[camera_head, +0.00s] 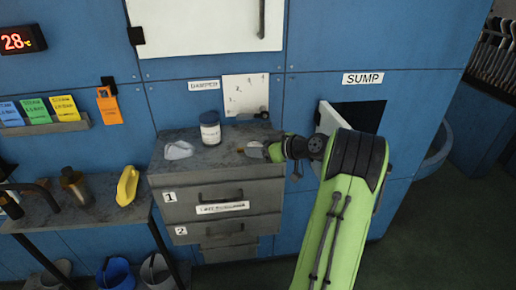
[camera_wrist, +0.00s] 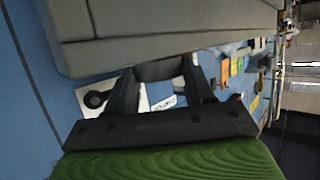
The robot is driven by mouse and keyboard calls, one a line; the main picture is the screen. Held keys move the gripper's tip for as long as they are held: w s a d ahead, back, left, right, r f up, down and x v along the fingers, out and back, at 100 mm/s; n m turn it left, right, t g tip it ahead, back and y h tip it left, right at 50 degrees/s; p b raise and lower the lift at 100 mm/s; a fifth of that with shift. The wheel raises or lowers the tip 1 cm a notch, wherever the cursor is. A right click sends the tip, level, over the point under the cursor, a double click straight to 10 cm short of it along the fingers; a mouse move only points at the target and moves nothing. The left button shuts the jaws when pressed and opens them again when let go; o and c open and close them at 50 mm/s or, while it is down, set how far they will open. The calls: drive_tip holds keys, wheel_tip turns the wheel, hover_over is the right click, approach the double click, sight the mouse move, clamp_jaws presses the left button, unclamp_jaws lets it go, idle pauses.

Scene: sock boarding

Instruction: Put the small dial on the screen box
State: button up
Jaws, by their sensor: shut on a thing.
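The screen box (camera_head: 22,40), a black box with red lit digits reading 28, is on the blue wall at the upper left of the head view. My gripper (camera_head: 250,150) is over the right front part of the grey cabinet top, well to the right of and below the screen box. In the wrist view my gripper (camera_wrist: 160,75) is shut on a small dark grey thing (camera_wrist: 158,70) between its fingertips. Fingers hide much of it, and I cannot make out a dial face. No other loose small dial is clear to see.
The grey drawer cabinet (camera_head: 222,194) carries a lidded jar (camera_head: 210,128) and a clear crumpled piece (camera_head: 179,150). A white plate (camera_head: 245,92) with a black knob is behind. An open SUMP door (camera_head: 329,119) is by my arm. A yellow object (camera_head: 127,186) lies on the left bench.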

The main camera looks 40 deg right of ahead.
drive_tip(key=o, duration=1.1)
